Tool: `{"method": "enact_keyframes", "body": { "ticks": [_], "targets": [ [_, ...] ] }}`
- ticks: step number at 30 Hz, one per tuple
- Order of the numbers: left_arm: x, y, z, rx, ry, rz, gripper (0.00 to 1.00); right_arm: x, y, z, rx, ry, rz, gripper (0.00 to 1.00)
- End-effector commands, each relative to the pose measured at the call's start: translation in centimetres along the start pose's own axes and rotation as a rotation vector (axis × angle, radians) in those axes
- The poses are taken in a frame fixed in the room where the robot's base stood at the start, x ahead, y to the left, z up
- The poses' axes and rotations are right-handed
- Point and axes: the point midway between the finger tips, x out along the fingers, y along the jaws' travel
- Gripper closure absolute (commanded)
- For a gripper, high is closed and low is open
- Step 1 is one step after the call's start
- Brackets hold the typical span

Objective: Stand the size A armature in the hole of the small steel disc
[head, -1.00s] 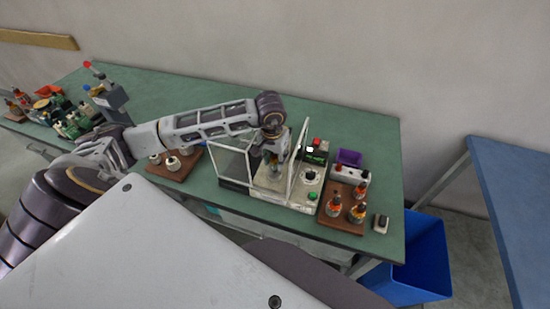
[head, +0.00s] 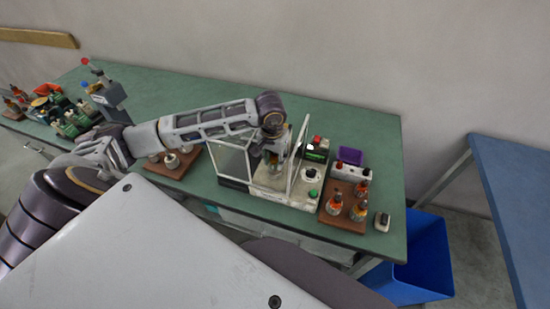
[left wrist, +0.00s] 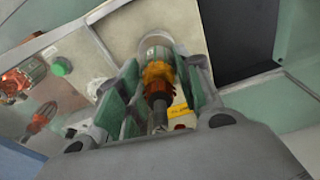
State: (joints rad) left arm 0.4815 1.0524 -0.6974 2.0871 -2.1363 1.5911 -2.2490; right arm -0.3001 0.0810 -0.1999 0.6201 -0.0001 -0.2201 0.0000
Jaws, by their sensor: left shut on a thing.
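My left gripper (head: 272,160) is shut on an armature (left wrist: 158,82) with an orange-yellow winding and a grey shaft, seen between the green-lined fingers in the left wrist view. The gripper is over the pale base of a bench machine (head: 270,185), between its clear guard panels. A round grey metal part (left wrist: 155,42) shows at the armature's far end; I cannot tell whether it is the armature's core or the small steel disc. The armature is mostly hidden by the gripper in the head view. I cannot see the disc's hole. My right gripper is not in view.
A clear panel (head: 299,155) stands close right of the gripper. A brown board (head: 345,222) with several orange-wound armatures is at the right. Another board (head: 170,171) with pale round parts is left, partly behind my arm. A blue bin (head: 425,255) stands below the bench (head: 375,130).

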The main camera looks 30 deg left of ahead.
Motion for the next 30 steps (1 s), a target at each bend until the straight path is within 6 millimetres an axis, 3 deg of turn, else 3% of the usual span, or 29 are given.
{"method": "enact_keyframes", "body": {
  "ticks": [9,10,15,30],
  "targets": [
    [-0.07,0.00,-0.04,0.000,0.001,0.000,0.95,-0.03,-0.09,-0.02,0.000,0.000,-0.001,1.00],
    [-0.07,0.00,-0.04,0.000,0.001,0.000,0.63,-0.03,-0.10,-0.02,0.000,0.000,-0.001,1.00],
    [-0.06,0.00,-0.03,0.000,0.001,0.000,0.41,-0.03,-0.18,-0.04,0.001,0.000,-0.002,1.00],
    [-0.02,-0.01,0.00,0.000,0.000,0.000,0.40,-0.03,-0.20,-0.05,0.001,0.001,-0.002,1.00]
  ]
}}
